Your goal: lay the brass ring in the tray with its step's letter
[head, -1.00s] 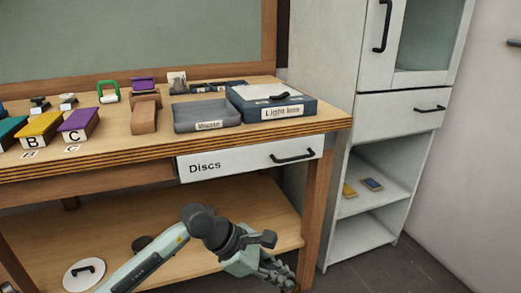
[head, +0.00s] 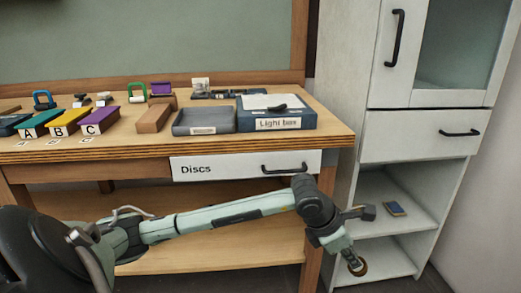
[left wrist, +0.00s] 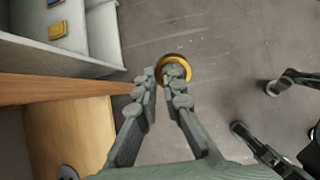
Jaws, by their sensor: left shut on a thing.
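The brass ring (head: 361,269) is a small round band, held at the tips of my left gripper (head: 353,262). In the left wrist view the ring (left wrist: 186,62) is between the fingertips (left wrist: 172,85), with grey floor below it. The gripper hangs in front of the white cabinet, right of the bench and below its top. On the bench, at left, stand a teal tray (head: 40,120), a yellow tray (head: 72,117) marked B and a purple tray (head: 103,115) marked C. The teal one's letter looks like A. A dark blue tray is partly cut off.
A grey tray (head: 205,121) and the light box (head: 290,123) stand right of a brown block (head: 154,118). The Discs drawer (head: 235,168) is shut. The cabinet (head: 420,140) stands at right, with a blue item (head: 395,208) on its shelf. Dark arm parts show in the left wrist view.

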